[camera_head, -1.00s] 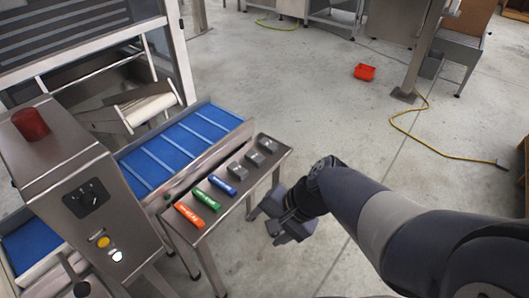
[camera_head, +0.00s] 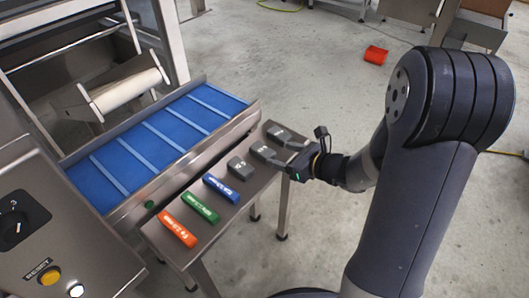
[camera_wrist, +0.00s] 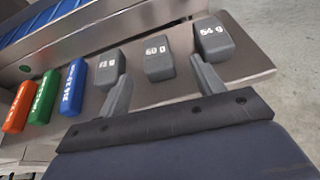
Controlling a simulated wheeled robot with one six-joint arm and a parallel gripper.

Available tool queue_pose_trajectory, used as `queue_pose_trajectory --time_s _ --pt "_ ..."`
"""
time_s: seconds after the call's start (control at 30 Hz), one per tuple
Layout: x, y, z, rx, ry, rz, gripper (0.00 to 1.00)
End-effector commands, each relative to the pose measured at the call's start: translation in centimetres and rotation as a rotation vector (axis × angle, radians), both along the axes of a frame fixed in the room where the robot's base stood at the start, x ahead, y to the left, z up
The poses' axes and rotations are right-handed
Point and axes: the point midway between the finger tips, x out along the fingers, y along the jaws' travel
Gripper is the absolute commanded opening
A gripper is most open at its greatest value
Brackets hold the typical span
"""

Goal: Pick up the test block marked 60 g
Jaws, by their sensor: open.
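The test block marked 60 g (camera_wrist: 159,66) is a grey block, the middle one of three on a narrow steel table; it also shows in the head view (camera_head: 262,152). A grey block marked 64 g (camera_wrist: 213,42) stands to its right in the wrist view. Another grey block (camera_wrist: 110,68) stands to its left, its mark hard to read. My gripper (camera_wrist: 163,82) is open and empty. Its two fingers point toward the 60 g block, one to each side, and appear short of it. In the head view my gripper (camera_head: 280,162) is at the table's right edge.
Blue (camera_head: 221,188), green (camera_head: 200,207) and orange (camera_head: 178,228) marker-like items lie on the same table (camera_head: 157,236). A blue belt conveyor (camera_head: 150,140) runs along its far side. A red bin (camera_head: 375,55) lies on the open floor behind.

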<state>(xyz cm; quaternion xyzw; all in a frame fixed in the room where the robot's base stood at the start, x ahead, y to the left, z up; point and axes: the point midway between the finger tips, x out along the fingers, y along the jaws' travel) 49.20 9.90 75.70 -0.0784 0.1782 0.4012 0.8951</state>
Motion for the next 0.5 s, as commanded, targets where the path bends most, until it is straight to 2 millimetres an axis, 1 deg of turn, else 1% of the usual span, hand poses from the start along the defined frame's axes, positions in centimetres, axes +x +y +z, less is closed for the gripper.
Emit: queue_pose_trajectory --time_s 0.03,0.1,0.33,0.5 --pt "0.5 0.7 -0.5 -0.001 0.0 0.004 0.64" --pt "1.1 1.4 -0.9 -0.001 0.0 0.004 0.64" --pt "2.1 2.7 -1.5 -0.001 0.0 0.004 0.64" --pt "3.3 4.7 -2.8 -0.003 0.0 0.006 0.64"
